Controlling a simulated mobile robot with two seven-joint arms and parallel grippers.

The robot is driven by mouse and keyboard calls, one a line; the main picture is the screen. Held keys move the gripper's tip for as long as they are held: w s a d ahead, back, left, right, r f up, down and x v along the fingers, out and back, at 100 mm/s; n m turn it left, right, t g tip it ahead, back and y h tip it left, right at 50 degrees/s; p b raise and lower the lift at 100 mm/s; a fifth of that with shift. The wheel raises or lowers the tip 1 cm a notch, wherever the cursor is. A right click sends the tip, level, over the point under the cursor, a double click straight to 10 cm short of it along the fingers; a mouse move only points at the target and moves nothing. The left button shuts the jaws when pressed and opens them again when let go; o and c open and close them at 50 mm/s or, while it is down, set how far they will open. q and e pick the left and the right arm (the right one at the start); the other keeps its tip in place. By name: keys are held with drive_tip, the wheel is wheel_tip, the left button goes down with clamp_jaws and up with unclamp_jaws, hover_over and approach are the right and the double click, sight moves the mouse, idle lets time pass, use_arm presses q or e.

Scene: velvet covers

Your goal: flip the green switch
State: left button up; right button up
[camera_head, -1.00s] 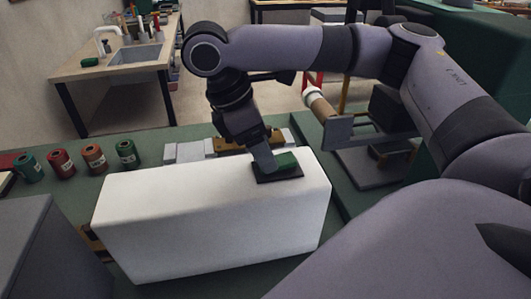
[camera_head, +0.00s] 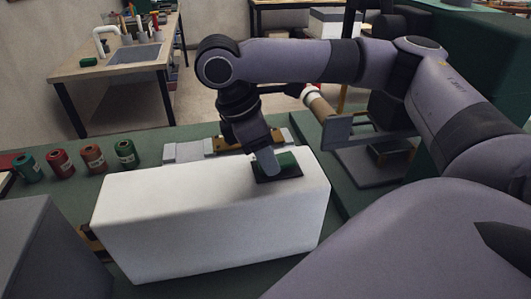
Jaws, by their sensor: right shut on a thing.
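The green switch (camera_head: 288,160) sits on a dark base plate (camera_head: 290,174) on top of a white block (camera_head: 213,220) near the block's back right. My right gripper (camera_head: 268,163) points down at the left part of the switch and is shut. Its fingers touch or hide the left side of the switch; what lies between the fingertips is too small to tell. My left gripper is not in the view.
Several thread spools (camera_head: 93,157) stand in a row on the green table (camera_head: 70,200) at left. A grey box (camera_head: 50,245) is at the front left. Grey and brown machine parts (camera_head: 190,150) lie behind the block. A raised grey device (camera_head: 360,140) stands at right.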

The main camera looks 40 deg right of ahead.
drive_tip(key=shift+s+d+r+t+y, duration=0.2)
drive_tip(key=shift+t+y, duration=0.2)
drive_tip(key=shift+y, duration=0.35)
drive_tip(key=shift+s+d+r+t+y, duration=0.15)
drive_tip(key=shift+t+y, duration=0.25)
drive_tip(key=shift+y, duration=0.35)
drive_tip(key=shift+w+f, duration=0.1)
drive_tip(key=o, duration=1)
drive_tip(key=shift+o, duration=0.2)
drive_tip(key=shift+w+a+r, duration=0.1)
drive_tip(key=shift+r, duration=1.7)
drive_tip(key=shift+w+a+r, duration=0.1)
drive_tip(key=shift+r, duration=1.7)
drive_tip(key=shift+s, duration=0.1)
